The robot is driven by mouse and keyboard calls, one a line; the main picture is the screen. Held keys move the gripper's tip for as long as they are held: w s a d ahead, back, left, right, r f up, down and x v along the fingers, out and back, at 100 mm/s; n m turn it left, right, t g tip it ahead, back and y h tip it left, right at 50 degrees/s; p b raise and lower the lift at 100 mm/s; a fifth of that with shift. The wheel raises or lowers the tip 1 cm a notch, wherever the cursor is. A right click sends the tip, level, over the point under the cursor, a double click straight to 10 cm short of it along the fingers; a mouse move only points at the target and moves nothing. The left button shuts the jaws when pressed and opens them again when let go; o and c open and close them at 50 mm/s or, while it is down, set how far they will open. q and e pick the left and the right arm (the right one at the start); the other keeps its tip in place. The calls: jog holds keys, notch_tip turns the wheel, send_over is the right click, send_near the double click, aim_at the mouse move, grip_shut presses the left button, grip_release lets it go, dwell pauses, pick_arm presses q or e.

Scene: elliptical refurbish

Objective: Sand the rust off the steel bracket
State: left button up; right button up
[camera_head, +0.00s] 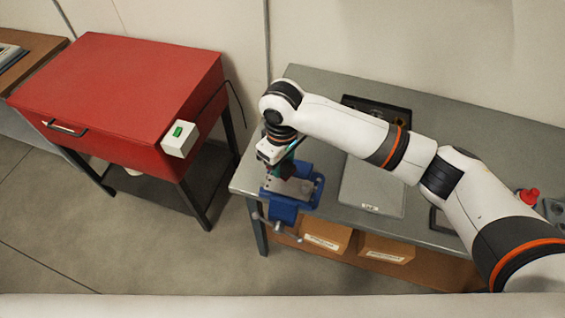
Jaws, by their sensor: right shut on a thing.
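My right arm reaches in from the right. Its gripper (277,163) points down over the blue vise (284,210) at the left end of the grey workbench. The gripper is shut on a thin teal tool (294,146), mostly hidden behind the gripper and wrist. The steel bracket (290,187) is a flat greyish plate with brownish marks, lying at the vise's jaws just below the gripper. I cannot tell whether the tool touches it. My left gripper is not in view.
A grey panel (371,188) lies on the workbench (330,86), with a dark tray (378,107) behind it. A red item (527,196) stands at the right. Cardboard boxes (325,236) sit on the shelf below. A red cabinet (120,90) with a green-switch box stands left, across a floor gap.

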jog(key=shift+r, duration=0.1)
jog(key=shift+r, duration=1.4)
jog(key=shift+d+f, duration=0.1)
